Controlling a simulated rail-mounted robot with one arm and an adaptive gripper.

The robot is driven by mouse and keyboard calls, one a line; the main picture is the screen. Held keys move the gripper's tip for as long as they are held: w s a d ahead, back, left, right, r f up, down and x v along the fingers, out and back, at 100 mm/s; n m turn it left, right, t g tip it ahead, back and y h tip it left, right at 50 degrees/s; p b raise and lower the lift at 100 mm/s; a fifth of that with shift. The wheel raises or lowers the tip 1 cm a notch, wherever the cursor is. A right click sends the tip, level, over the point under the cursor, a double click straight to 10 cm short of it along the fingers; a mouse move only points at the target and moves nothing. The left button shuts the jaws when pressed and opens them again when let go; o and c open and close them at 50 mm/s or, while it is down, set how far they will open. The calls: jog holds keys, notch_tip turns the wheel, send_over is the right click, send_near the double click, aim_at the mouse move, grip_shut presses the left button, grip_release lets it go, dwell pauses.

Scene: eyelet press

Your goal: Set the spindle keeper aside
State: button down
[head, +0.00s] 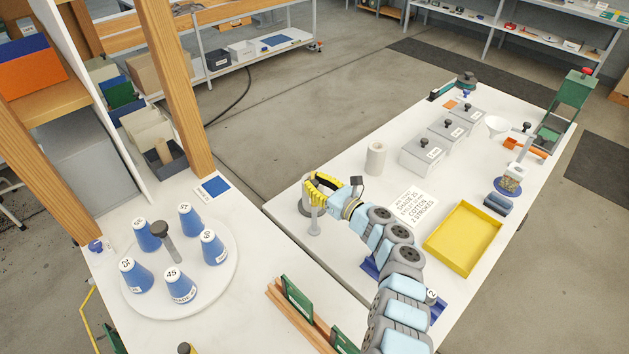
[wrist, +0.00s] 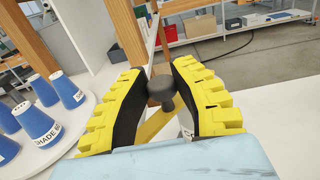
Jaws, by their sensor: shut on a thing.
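My gripper (head: 318,187) is over the left end of the long white table in the head view. In the wrist view my gripper (wrist: 160,78) has its yellow, black-lined fingers closed around the spindle keeper (wrist: 161,90), a dark grey piece with a round knob head and a short stem. The fingers hide much of the held piece.
A round white turntable (head: 216,283) with several blue cones and a dark-topped central post stands at the left. A white cylinder (head: 375,159), grey lidded boxes (head: 422,155), a printed card (head: 411,204) and a yellow tray (head: 463,238) are on the long table. A wooden upright (head: 178,92) stands between.

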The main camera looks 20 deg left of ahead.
jog(key=shift+d+p, duration=0.1)
jog(key=shift+p, duration=0.45)
jog(key=shift+r+m+t+p, duration=0.2)
jog(key=shift+m+t+p, duration=0.2)
jog(key=shift+p, duration=0.1)
jog(key=t+h+p, duration=0.1)
jog(key=m+t+p, duration=0.1)
jog(key=p, duration=0.1)
jog(key=shift+w+d+m+h, duration=0.1)
jog(key=shift+d+m+h, duration=0.2)
jog(key=shift+d+h, duration=0.1)
jog(key=shift+d+f+m+t+h+p, duration=0.15)
jog(key=shift+d+m+t+h+p, duration=0.15)
jog(key=shift+m+t+h+p, duration=0.65)
jog(key=shift+d+f+m+t+h+p, duration=0.1)
jog(key=shift+d+m+t+h+p, duration=0.2)
jog(key=shift+m+t+h+p, duration=0.6)
jog(key=shift+t, duration=0.25)
jog(key=c, duration=0.8)
grip_release()
